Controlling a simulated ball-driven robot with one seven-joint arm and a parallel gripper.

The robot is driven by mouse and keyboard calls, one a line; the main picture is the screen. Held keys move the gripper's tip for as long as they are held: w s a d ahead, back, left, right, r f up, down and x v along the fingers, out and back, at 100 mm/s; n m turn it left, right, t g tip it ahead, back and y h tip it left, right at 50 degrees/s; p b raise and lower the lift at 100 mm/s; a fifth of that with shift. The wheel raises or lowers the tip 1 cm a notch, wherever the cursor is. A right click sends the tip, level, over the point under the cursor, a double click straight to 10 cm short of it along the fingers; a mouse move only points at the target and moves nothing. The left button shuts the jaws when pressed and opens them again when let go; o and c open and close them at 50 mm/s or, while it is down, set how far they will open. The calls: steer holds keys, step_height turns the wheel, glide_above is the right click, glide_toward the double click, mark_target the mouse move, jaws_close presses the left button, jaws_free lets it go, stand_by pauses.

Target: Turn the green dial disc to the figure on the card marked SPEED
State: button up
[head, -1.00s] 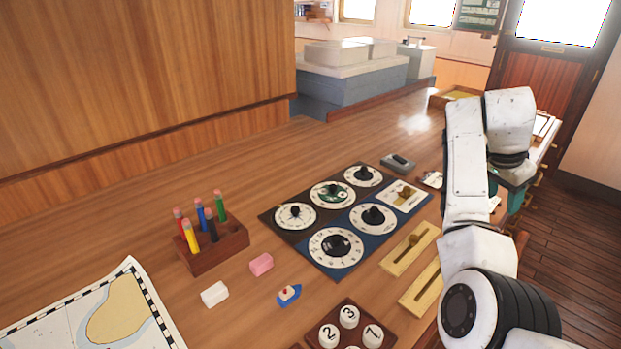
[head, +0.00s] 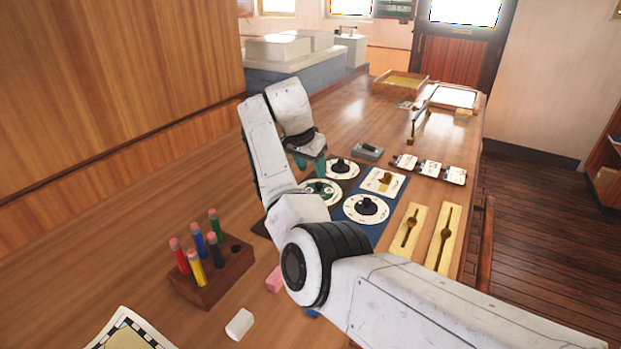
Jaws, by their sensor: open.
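The green dial disc (head: 312,187) sits on the dark panel, ringed by a white scale, with a dark knob at its middle. My arm covers part of its left side. My gripper (head: 310,167), with teal fingers, is open and empty just above and behind the green dial in the head view. It looks apart from the knob, though the exact gap cannot be told.
A white dial (head: 342,174) lies behind the green one. A blue panel beside it bears another dial (head: 366,208) and a lever plate (head: 383,182). Two brass slider plates (head: 408,232) lie to the right. A pencil block (head: 215,277) and white eraser (head: 239,324) are front left.

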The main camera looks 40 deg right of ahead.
mark_target(319, 184)
steer(key=shift+x, duration=3.05)
steer(key=shift+s+d, duration=0.1)
steer(key=shift+d, duration=0.05)
jaws_close()
